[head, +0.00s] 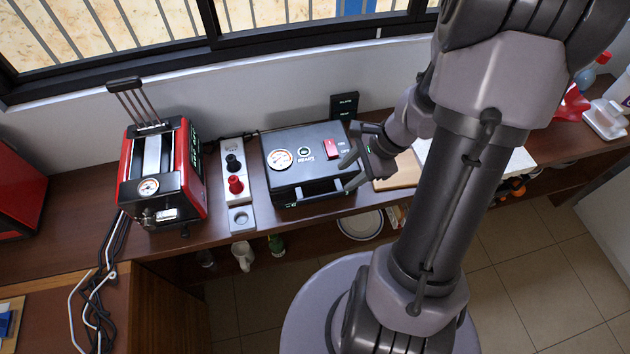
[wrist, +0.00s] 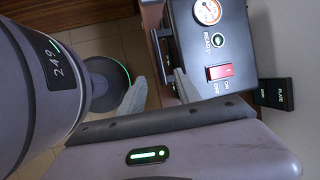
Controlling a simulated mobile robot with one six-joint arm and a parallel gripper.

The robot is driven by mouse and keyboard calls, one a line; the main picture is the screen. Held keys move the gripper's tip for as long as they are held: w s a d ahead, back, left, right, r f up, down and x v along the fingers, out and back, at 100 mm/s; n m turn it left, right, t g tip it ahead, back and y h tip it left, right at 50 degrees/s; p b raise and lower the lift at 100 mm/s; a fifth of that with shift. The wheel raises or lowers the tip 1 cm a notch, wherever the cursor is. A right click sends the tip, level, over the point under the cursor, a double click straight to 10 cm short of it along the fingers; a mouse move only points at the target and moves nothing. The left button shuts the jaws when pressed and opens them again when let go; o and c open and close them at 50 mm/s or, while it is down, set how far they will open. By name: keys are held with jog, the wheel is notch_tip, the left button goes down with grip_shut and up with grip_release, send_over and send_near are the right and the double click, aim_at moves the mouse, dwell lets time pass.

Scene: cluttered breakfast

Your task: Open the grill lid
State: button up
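The grill (head: 292,150) is a black box with a gauge, a green ready light and a red switch on top. It stands on the counter, and its lid looks shut. It also shows in the wrist view (wrist: 238,45). My gripper (head: 350,171) is at the grill's right front corner, with its two fingers spread and nothing seen held. In the wrist view the fingers (wrist: 160,87) are apart. A dark handle bar (wrist: 166,58) on the grill's front edge lies just beyond them. Whether a finger touches the grill is unclear.
A red toaster (head: 190,165) and a switch strip with red and black knobs (head: 238,205) stand left of the grill. A wooden board (head: 402,174) lies right of my gripper.

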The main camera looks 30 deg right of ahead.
aim_at(323, 196)
jog(key=b+x, duration=0.5)
jog(key=x, duration=0.7)
jog(key=shift+w+a+f, duration=0.1)
jog(key=shift+f, duration=0.05)
grip_shut()
dwell(0.8)
